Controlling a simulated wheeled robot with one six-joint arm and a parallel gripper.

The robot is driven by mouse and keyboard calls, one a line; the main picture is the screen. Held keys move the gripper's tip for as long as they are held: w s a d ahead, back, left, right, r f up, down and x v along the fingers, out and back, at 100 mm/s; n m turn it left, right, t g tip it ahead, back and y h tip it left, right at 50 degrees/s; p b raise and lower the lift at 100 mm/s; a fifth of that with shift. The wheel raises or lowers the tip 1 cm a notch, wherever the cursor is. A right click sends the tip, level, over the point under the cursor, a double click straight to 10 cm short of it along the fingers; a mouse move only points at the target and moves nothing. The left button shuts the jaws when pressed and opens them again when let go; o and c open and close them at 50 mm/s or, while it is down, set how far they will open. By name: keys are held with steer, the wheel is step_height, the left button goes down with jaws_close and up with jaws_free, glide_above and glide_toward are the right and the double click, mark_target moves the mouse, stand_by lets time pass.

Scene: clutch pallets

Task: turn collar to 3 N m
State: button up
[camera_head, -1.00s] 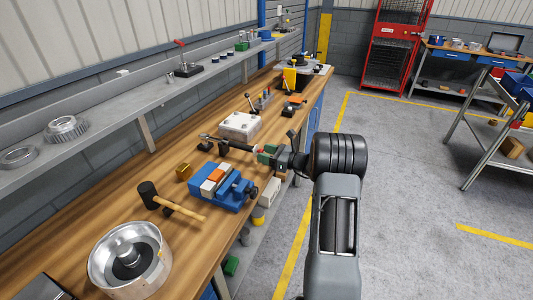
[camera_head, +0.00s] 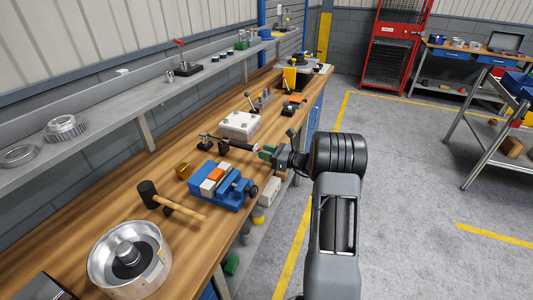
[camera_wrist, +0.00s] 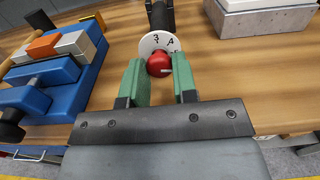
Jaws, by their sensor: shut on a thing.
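In the wrist view a red rounded knob (camera_wrist: 158,64) sits in front of a white dial disc (camera_wrist: 158,43) with dark marks, one reading 3. A black cylindrical handle (camera_wrist: 161,15) runs on behind the disc. My gripper (camera_wrist: 160,71) has its green fingers on both sides of the red knob, shut on it. Exact finger contact is hard to see. In the head view my gripper (camera_head: 265,152) is at the right end of the black tool (camera_head: 241,146), which lies level above the bench. The dial's marks are too small to read there.
A blue vise (camera_head: 222,190) with orange and white blocks is close on the near side. A light metal block (camera_head: 240,125) stands behind the tool. A mallet (camera_head: 170,203) and a round metal housing (camera_head: 130,257) lie nearer.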

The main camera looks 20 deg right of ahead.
steer(key=shift+f+n+b, duration=0.3)
steer(key=shift+n+b, duration=0.4)
steer(key=shift+b, duration=0.5)
steer(key=n+b, duration=0.2)
steer(key=b, duration=0.2)
steer(key=shift+a+f+n, duration=0.1)
steer(key=shift+n, duration=0.2)
steer(key=n+b, duration=0.6)
steer(key=b, duration=0.3)
steer(key=shift+b, duration=0.35)
steer(key=n+b, duration=0.5)
steer(key=b, duration=0.3)
steer(key=shift+n, duration=0.3)
steer(key=n+b, duration=0.1)
steer(key=b, duration=0.1)
steer(key=n+b, duration=0.2)
steer(key=shift+r, duration=0.25)
steer(key=shift+r+n+b, duration=0.15)
steer(key=shift+n+b, duration=0.3)
steer(key=shift+n, duration=0.15)
steer(key=shift+r, duration=0.1)
steer(key=o, duration=0.9)
